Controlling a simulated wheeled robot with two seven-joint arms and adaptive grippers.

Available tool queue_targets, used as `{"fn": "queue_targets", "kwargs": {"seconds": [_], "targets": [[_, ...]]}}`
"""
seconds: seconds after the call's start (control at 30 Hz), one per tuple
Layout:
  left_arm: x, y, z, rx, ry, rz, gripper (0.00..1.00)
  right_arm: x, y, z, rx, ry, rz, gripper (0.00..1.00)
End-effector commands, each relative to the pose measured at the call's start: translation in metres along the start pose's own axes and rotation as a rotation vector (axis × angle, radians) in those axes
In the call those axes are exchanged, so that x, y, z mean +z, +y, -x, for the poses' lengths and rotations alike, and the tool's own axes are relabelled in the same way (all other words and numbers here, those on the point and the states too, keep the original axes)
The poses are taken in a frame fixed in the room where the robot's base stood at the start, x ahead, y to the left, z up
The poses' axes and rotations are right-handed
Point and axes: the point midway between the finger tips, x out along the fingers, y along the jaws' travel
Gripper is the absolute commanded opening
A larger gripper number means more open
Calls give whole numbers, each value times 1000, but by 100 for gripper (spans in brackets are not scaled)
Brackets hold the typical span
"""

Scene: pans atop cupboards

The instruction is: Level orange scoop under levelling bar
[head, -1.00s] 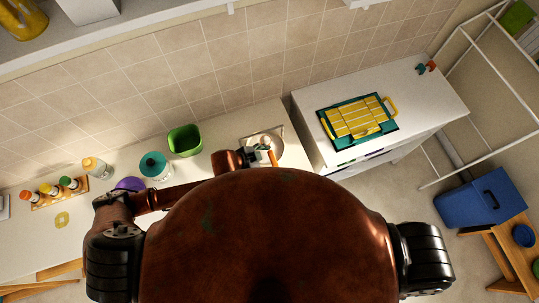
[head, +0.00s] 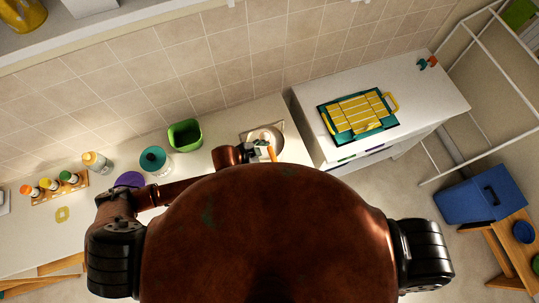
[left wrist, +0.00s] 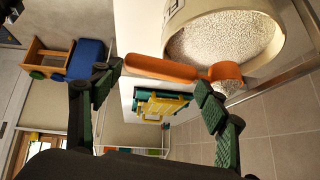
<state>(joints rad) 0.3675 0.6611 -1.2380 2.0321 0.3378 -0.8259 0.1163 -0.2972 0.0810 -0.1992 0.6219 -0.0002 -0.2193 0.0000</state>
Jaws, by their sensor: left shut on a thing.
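The orange scoop (left wrist: 165,69) lies across the left wrist view, its handle toward the left and its bowl (left wrist: 225,74) at the right, by the container's mouth. My left gripper (left wrist: 158,80) is shut on the scoop; the exact contact is hard to see. A cream round container (left wrist: 185,12) holds white granules (left wrist: 220,38). A thin grey bar (left wrist: 285,79) runs beside its rim; I cannot tell whether it is the levelling bar. In the head view, the scoop (head: 271,154) and left gripper (head: 262,152) are small beside the container (head: 277,137). My right gripper is not in view.
A green bin (head: 185,136), a teal-lidded jar (head: 154,160) and a purple item (head: 129,180) stand left along the counter. A spice rack (head: 60,190) is farther left. A white cabinet at right bears a yellow-and-teal tray (head: 358,115). A blue box (head: 480,195) is at far right.

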Motion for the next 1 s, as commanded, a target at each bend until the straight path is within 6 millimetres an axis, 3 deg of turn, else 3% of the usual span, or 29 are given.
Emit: {"fn": "queue_targets", "kwargs": {"seconds": [0.23,0.93,1.0], "targets": [[2,-13,-3,-2,1,0,45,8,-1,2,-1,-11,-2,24],[5,-53,-6,-2,0,0,45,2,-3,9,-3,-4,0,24],[5,-45,-7,2,1,1,45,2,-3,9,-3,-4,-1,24]]}}
